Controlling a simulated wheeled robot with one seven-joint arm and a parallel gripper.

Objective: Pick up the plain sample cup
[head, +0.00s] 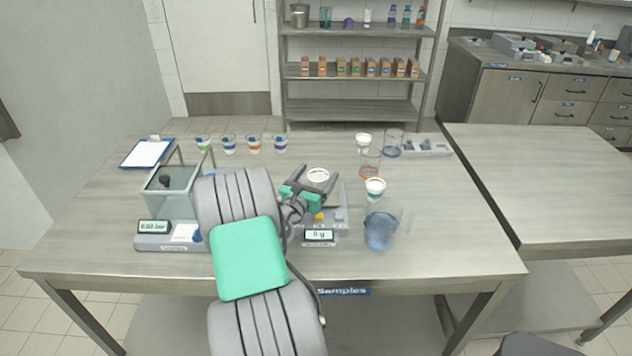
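A small white cup (318,174) shows its round open top just beyond my gripper, over the scale (338,215). Its lower part is hidden by my gripper. My gripper (315,178) has its two dark fingers spread apart, one at either side of this cup. I cannot tell whether the fingers touch it, or whether the cup rests on the scale. The scale's display (319,235) reads 0 g. Two more white cups stand to the right, one nearer (375,188) and one farther back (363,142). Any marks on them are too small to read.
Several banded cups (254,144) stand in a row at the back. A clear beaker of blue liquid (380,231) stands right of the scale, with glass beakers (370,162) behind. A glass-walled balance (168,205) stands left. The table's right front (460,260) is clear.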

